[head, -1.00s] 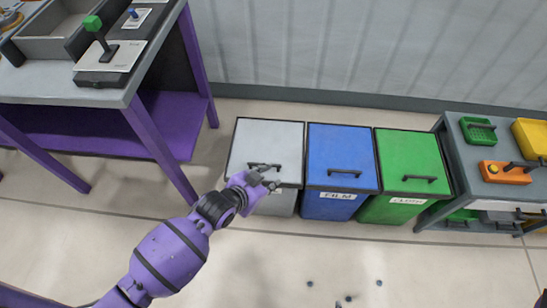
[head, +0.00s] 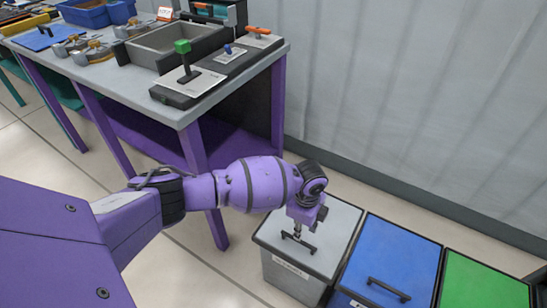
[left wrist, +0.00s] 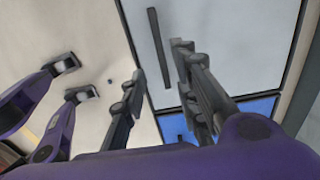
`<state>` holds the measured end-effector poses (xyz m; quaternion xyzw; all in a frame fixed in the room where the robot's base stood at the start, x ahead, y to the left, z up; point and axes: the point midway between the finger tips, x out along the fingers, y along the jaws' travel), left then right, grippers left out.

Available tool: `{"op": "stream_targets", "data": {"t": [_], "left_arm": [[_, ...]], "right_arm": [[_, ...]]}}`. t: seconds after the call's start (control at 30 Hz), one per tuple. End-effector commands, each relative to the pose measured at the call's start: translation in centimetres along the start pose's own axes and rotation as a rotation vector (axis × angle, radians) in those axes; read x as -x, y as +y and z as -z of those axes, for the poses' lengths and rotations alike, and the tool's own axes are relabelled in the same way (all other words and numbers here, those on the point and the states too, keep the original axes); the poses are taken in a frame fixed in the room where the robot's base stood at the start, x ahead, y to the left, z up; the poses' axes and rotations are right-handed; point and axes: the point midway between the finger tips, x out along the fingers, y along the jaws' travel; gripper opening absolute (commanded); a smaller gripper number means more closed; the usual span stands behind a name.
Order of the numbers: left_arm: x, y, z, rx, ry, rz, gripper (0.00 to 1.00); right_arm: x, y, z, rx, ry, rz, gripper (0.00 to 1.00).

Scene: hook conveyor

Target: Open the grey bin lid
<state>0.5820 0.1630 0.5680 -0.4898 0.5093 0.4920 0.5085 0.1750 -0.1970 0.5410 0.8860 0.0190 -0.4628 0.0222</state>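The grey bin (head: 335,218) stands at the left end of the row, its lid lying shut. The lid's dark bar handle (head: 300,243) is near the front edge. My left gripper (head: 297,234) is just above this handle, pointing down. In the left wrist view, the left gripper (left wrist: 158,60) is open, and the dark handle (left wrist: 157,40) shows between the lines of its two fingers. I cannot tell whether the fingers touch it. My right gripper does not show in the head view.
A blue bin (head: 395,255) and a green bin (head: 480,285) stand to the right of the grey one. A grey-topped workbench (head: 120,85) with purple legs stands at the left. A pale wall (head: 420,100) rises behind the bins.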

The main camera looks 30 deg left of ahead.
Motion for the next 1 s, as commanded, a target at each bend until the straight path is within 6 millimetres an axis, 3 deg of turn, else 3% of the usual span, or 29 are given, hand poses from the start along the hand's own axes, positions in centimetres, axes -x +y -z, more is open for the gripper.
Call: {"op": "stream_targets", "data": {"t": [0.13, 0.33, 0.73, 0.93, 1.0], "left_arm": [[-2.5, -0.2, 0.3, 0.001, 0.003, 0.004, 0.28], [-5.2, -0.3, 0.3, 0.000, 0.003, 0.006, 0.28], [-6.0, -0.5, 0.3, 0.000, 0.003, 0.010, 0.28], [-6.0, -0.5, 0.3, 0.000, 0.003, 0.010, 0.03], [-6.0, -0.5, 0.3, 0.000, 0.003, 0.010, 0.00]], "right_arm": [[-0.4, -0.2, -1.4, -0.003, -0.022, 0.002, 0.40], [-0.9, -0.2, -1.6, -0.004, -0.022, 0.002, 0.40], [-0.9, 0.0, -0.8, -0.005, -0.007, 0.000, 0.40], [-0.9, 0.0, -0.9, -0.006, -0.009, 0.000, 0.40], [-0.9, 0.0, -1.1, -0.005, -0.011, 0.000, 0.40]]}}
